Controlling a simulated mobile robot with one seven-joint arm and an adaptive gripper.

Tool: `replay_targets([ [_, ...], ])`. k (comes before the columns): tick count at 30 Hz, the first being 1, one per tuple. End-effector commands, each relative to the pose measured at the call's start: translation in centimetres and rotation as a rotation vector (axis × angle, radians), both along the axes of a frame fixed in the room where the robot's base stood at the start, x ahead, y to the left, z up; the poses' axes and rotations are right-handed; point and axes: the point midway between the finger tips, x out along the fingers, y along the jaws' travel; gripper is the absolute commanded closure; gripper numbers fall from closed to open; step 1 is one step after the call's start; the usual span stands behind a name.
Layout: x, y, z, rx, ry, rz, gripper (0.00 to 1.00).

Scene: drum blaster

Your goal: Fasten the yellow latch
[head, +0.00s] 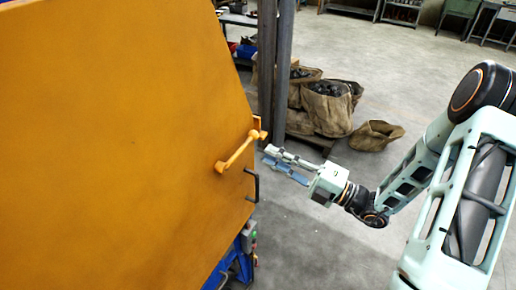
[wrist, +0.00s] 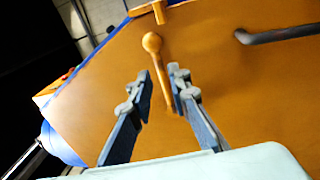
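The yellow latch (head: 236,155) is an orange-yellow bar with rounded ends at the right edge of a large orange panel (head: 120,130). It slants from lower left to upper right. In the wrist view the latch (wrist: 158,65) shows a ball end and a shaft that lines up with the gap between my fingers. My gripper (head: 272,156) is just right of the latch in the head view, fingers toward the panel. In the wrist view my gripper (wrist: 161,80) is open with nothing held. I cannot tell whether a finger touches the latch.
A black handle (head: 256,186) sits on the panel edge below the latch; it also shows in the wrist view (wrist: 280,34). A dark post (head: 275,75) and filled sacks (head: 328,106) stand behind.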

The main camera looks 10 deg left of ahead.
Motion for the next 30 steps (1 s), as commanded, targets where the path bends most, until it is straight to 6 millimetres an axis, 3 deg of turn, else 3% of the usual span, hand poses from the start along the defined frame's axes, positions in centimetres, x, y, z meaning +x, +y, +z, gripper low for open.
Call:
replay_targets([
  [3, -0.8, -2.3, -0.5, -0.001, 0.001, -0.004, 0.83],
  [10, -1.7, -4.7, -1.0, -0.001, 0.001, -0.001, 0.83],
  [26, -1.9, -5.0, -1.1, -0.001, 0.000, 0.000, 0.83],
  [30, -1.6, -5.0, -2.0, -0.061, -0.017, 0.013, 0.83],
])
